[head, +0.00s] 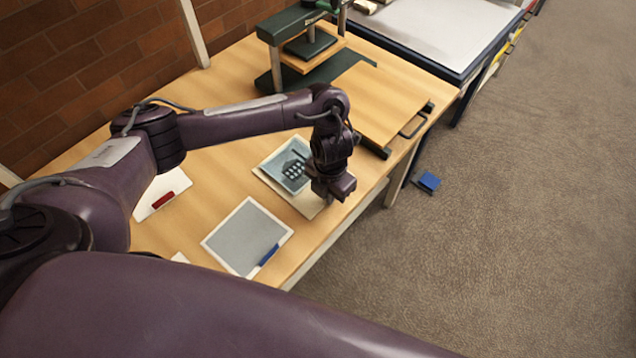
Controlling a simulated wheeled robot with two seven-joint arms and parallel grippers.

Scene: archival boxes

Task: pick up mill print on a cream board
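A print with a blue-grey picture of a building with windows, perhaps the mill print (285,168), lies on a cream board (304,204) on the wooden table. My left gripper (330,198) points down at the right side of the board, near the table's front edge. It hides part of the print and board. Its fingertips are too dark and small to show whether they are open or shut, or whether they touch the board. My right gripper is not in view.
A grey sheet with a white border (240,235) carries a blue item (269,254). A white card with a red item (163,200) lies left. A green press (305,50) and wooden board (385,100) stand behind. A blue object (428,182) lies on the floor.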

